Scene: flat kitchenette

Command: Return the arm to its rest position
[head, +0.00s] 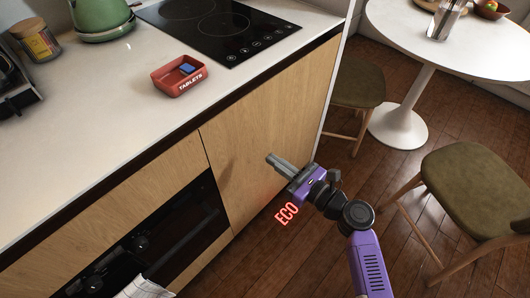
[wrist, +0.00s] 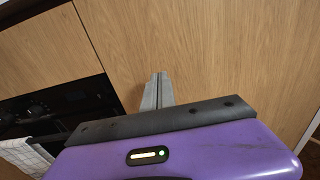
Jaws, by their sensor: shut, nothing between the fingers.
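My gripper (head: 273,160) is at the end of my purple arm, in front of the wooden cabinet door (head: 270,110) below the counter. Its grey fingers are together with nothing between them. In the wrist view the closed fingers (wrist: 157,92) point toward the wooden cabinet front (wrist: 215,50). The gap between fingertips and cabinet is hard to judge. A red glowing "ECO" text shows beside the wrist in the head view.
The counter (head: 110,110) holds a red tablets box (head: 180,82) with a blue item inside, a green kettle (head: 100,15) and a black cooktop (head: 215,25). An oven (head: 165,240) is lower left. Stools (head: 480,190) and a round white table (head: 450,45) stand right.

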